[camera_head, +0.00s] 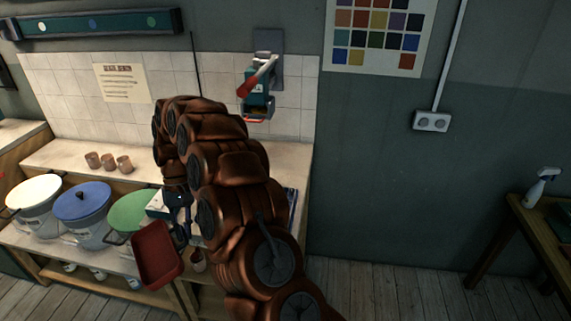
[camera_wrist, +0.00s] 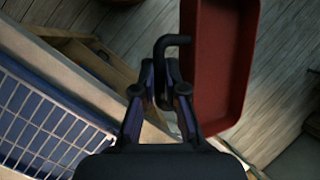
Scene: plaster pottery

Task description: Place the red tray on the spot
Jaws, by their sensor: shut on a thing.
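The red tray (camera_head: 157,255) hangs tilted in front of the counter edge in the head view. It also shows in the wrist view (camera_wrist: 222,70), to the right of the fingers. My gripper (camera_wrist: 160,92) is shut at the tray's side, with a dark bent rod, perhaps its handle, between the fingertips. In the head view my gripper (camera_head: 181,228) is just above and right of the tray and partly hidden by my arm. I cannot make out a marked spot in either view.
Lidded tubs in white (camera_head: 36,198), blue (camera_head: 82,203) and green (camera_head: 132,212) stand on the counter. Several small brown cups (camera_head: 108,162) stand behind them. A blue rack with a pale grid (camera_wrist: 45,115) lies left of my fingers. Wooden floor (camera_head: 400,295) is clear at right.

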